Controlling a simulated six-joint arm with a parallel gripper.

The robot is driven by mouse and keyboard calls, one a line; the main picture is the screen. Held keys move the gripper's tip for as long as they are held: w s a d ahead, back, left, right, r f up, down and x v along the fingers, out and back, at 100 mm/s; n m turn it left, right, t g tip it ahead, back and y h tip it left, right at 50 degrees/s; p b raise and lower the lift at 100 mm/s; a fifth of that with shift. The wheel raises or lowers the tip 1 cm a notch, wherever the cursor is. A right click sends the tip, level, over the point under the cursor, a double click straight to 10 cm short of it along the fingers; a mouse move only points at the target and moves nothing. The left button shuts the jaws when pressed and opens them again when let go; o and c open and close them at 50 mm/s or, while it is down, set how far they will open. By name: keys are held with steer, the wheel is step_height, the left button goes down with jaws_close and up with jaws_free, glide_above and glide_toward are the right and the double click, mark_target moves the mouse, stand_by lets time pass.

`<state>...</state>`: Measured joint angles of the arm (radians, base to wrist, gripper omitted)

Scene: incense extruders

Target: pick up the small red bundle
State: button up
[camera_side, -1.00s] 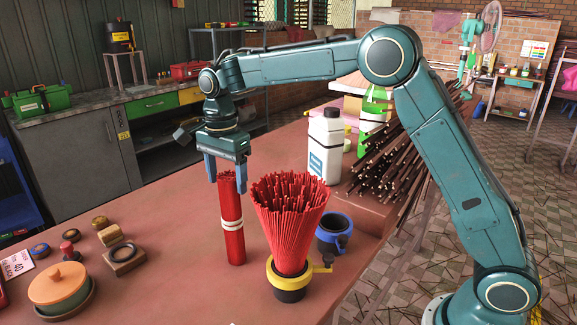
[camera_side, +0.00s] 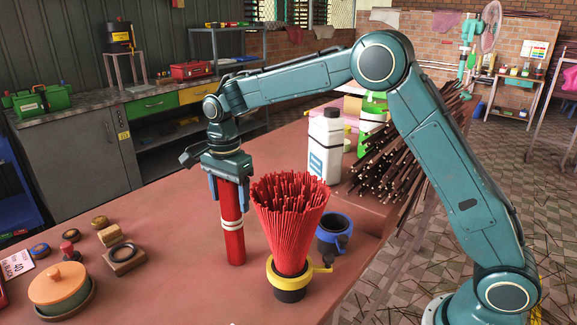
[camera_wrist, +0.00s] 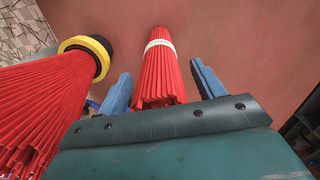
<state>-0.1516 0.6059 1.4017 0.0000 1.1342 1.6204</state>
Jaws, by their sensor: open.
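The small red bundle (camera_side: 232,238) stands upright on the table with a white band around its middle. My gripper (camera_side: 229,202) is above it and pointing down, with its blue fingers on either side of the bundle's upper part. In the wrist view the small red bundle (camera_wrist: 159,72) lies between the two open fingers of my gripper (camera_wrist: 160,90). A gap shows between the bundle and each finger there. The bundle's top is partly hidden behind my gripper in the side view.
A wide red bundle (camera_side: 288,222) stands in a black and yellow holder (camera_side: 289,286) close to the right. A blue mug (camera_side: 333,233) and a white bottle (camera_side: 325,147) are behind it. A lidded orange pot (camera_side: 57,284) and small items are at left. The table between is clear.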

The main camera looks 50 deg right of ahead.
jaws_close()
steer(key=shift+r, duration=0.1)
step_height(320, 180, up, 20)
stand_by(1.0)
stand_by(0.6)
